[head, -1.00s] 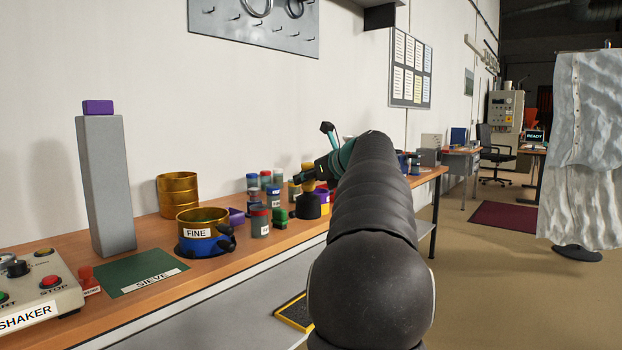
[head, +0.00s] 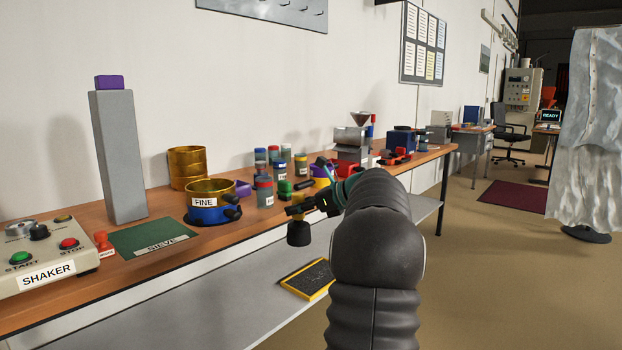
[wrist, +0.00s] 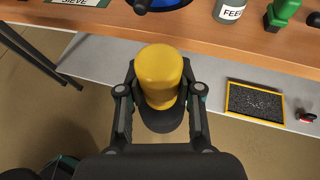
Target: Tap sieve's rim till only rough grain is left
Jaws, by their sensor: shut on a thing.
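The brass sieve labelled FINE (head: 208,187) sits in a blue holder (head: 208,215) with dark knobs on the bench. I cannot see into it well enough to tell what grain it holds. A green mat marked SIEVE (head: 140,234) lies to its left, bare. My gripper (head: 303,209) is shut on a mallet-like tool with a dark head (head: 299,234) and yellow handle. It hangs right of the sieve, apart from it, near the bench's front edge. The wrist view shows the yellow handle (wrist: 160,70) between the fingers (wrist: 161,92), with the dark head beneath.
A shaker box (head: 45,262) with buttons, a red stamp-like piece (head: 104,243) and a tall grey column (head: 120,155) stand left. Stacked brass rings (head: 187,168) are behind the sieve. Several jars (head: 264,190) stand right of it. A yellow-edged tray (head: 307,278) lies on the lower shelf.

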